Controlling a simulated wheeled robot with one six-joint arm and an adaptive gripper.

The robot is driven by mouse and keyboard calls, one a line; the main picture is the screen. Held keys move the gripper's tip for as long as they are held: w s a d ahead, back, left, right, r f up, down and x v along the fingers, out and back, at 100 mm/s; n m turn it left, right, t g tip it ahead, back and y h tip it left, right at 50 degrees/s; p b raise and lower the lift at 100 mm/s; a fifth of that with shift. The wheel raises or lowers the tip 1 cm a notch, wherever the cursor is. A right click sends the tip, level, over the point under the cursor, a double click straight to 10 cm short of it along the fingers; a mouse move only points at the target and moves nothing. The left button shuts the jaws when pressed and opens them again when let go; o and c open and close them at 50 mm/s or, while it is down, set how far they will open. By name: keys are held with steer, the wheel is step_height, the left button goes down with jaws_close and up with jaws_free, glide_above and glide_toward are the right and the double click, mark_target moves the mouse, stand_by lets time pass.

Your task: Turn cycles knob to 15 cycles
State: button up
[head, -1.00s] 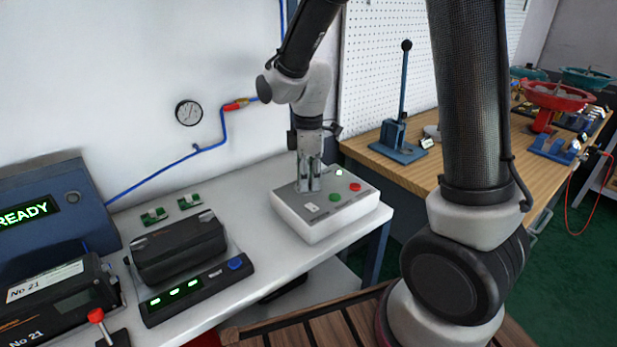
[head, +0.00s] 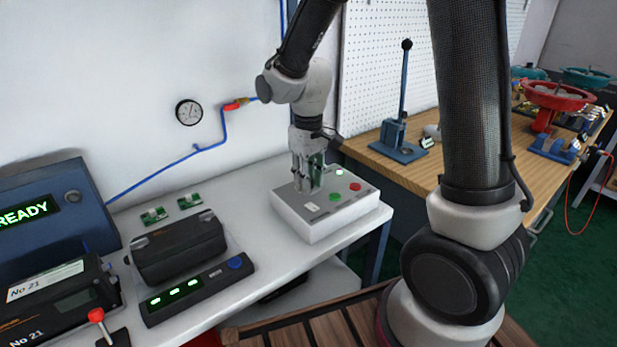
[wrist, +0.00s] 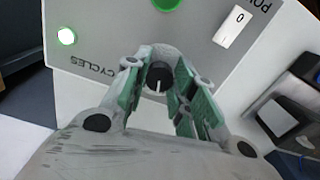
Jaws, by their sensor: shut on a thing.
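The cycles knob (wrist: 159,77) is a dark round knob with a white pointer line, on the grey top of the white control box (head: 318,232). In the wrist view the word CYCLES stands beside it, upside down. My gripper (wrist: 158,84) points down at the panel with its green-padded fingers on both sides of the knob, shut on it. In the head view my gripper (head: 309,188) hides the knob. The pointer line runs toward the bottom of the wrist view. I cannot read which number it points at.
On the box are a green button (head: 336,197), a red button (head: 355,187), a lit green lamp (head: 339,172) and a white power switch (wrist: 234,26). A black device (head: 178,250) stands left on the white bench. A lever press (head: 402,135) stands on the wooden bench behind.

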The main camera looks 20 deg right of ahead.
steer(key=m, duration=0.4)
steer(key=shift+a, duration=0.1)
steer(key=m, duration=0.4)
steer(key=shift+m, duration=0.3)
stand_by(0.4)
steer(key=o, duration=1)
steer(key=shift+o, duration=0.2)
steer(key=shift+r, duration=0.1)
step_height(320, 180, up, 12)
